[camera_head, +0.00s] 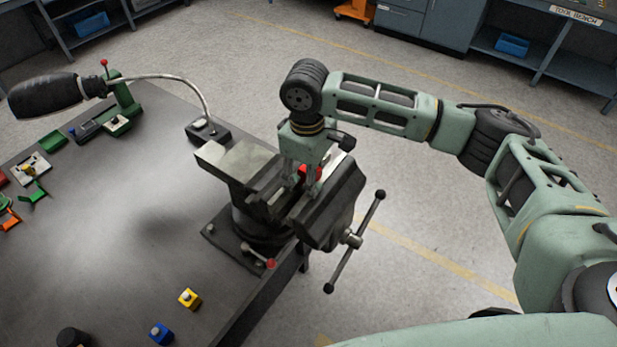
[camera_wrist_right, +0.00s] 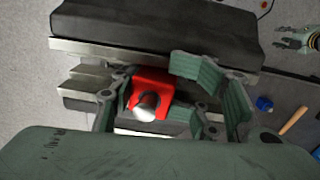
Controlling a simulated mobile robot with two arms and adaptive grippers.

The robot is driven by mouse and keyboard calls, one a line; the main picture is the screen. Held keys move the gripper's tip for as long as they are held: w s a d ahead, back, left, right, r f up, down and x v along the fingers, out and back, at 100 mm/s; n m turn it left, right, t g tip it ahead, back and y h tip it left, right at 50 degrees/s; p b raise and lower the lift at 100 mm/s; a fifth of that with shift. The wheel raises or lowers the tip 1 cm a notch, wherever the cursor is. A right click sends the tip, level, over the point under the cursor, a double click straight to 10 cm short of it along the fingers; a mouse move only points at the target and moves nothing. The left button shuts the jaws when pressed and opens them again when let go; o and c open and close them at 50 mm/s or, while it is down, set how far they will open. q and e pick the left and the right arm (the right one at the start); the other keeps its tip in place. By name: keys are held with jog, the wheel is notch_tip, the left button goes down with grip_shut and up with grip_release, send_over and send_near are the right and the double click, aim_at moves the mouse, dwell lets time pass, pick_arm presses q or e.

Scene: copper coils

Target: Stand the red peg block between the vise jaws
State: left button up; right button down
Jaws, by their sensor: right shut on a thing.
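The red peg block (camera_head: 311,173) is in my right gripper (camera_head: 302,180), at the gap between the jaws of the grey vise (camera_head: 240,160). In the right wrist view the block (camera_wrist_right: 152,88) shows its red top and round metal peg, with green finger pads on both sides. The vise's dark jaw body (camera_wrist_right: 155,28) lies behind it. Fingers and jaws hide the block's lower part, so I cannot tell whether it touches the vise floor. My left gripper (camera_wrist_right: 295,41) shows small at the right wrist view's edge, its fingers apart and empty.
A yellow block (camera_head: 190,298) and a blue block (camera_head: 161,333) stand on the bench (camera_head: 130,230) front. A bench lamp (camera_head: 60,92) and green clamps stand at the left. The vise handle (camera_head: 355,240) sticks out past the bench edge. The bench middle is clear.

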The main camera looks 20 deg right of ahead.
pick_arm(q)
jog(key=shift+f, duration=0.1)
pick_arm(e)
jog(key=shift+s+d+f+h, duration=0.2)
jog(key=shift+d+f+h, duration=0.15)
jog(key=shift+f, duration=0.2)
jog(key=shift+d+t+h, duration=0.3)
jog(key=shift+t+h, duration=0.25)
jog(key=shift+t, duration=0.05)
jog(key=c, duration=1.4)
grip_release()
jog(key=o, duration=0.7)
jog(key=shift+w+d+f, duration=0.25)
jog(key=shift+w, duration=0.25)
pick_arm(q)
jog(key=shift+w+d, duration=0.15)
jog(key=shift+w, duration=0.1)
pick_arm(e)
jog(key=shift+r, duration=0.1)
jog(key=shift+a+r, duration=0.15)
jog(key=shift+a, duration=0.05)
